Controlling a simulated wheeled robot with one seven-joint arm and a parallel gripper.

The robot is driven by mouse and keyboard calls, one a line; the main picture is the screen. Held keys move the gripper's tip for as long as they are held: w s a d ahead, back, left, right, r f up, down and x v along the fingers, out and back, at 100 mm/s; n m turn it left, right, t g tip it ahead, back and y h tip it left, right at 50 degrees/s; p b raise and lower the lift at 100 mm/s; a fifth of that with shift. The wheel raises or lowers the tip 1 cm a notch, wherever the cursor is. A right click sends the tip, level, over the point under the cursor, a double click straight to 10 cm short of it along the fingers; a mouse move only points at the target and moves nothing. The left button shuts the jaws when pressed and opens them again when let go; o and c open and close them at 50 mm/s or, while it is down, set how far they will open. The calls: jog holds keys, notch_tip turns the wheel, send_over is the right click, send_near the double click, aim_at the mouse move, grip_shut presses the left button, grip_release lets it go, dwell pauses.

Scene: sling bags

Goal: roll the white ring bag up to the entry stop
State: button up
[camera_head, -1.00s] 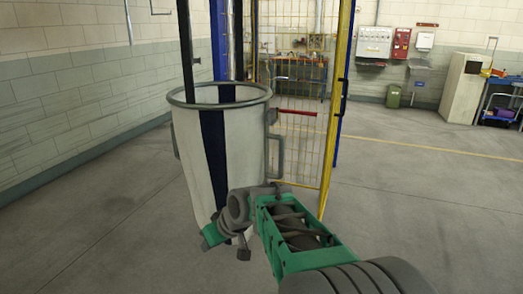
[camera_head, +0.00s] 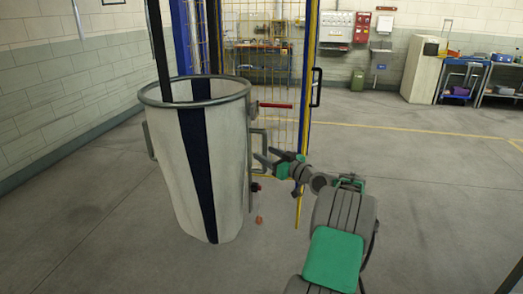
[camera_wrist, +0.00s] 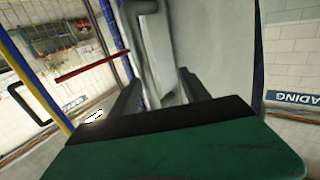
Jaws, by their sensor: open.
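The white ring bag (camera_head: 232,150) stands upright at centre left in the head view, with a grey ring (camera_head: 195,102) around its open top and a dark stripe down its front. A grey loop handle (camera_head: 262,138) sticks out on its right side. My gripper (camera_head: 264,160) is open at this handle, right of the bag. In the wrist view, the bag (camera_wrist: 215,50) fills the upper middle, and the grey handle tube (camera_wrist: 150,50) shows between my two spread fingers (camera_wrist: 160,95). Contact with the handle cannot be told. I cannot pick out the entry stop for sure.
A yellow mesh gate (camera_head: 262,60) with a yellow-edged post (camera_head: 308,70) and a red bar (camera_head: 275,105) stand just behind the bag. A dark upright (camera_head: 157,45) crosses the bag's rim. Open grey floor (camera_head: 430,190) lies to the right.

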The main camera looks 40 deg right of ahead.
aim_at(246, 148)
jog(key=shift+y, duration=0.4)
jog(key=w, duration=0.1)
jog(key=w+a, duration=0.1)
jog(key=w, duration=0.1)
jog(key=shift+w+a+f, duration=0.2)
jog(key=shift+w+a, duration=0.1)
jog(key=shift+a, duration=0.1)
jog(key=shift+w+a, duration=0.15)
jog(key=shift+a, duration=0.2)
jog(key=shift+a+r+n, duration=0.2)
jog(key=shift+n, duration=0.1)
jog(key=o, duration=0.3)
jog(key=shift+d, duration=0.3)
jog(key=shift+c, duration=0.6)
grip_shut()
jog(key=shift+d+f+h, duration=0.2)
jog(key=shift+h, duration=0.1)
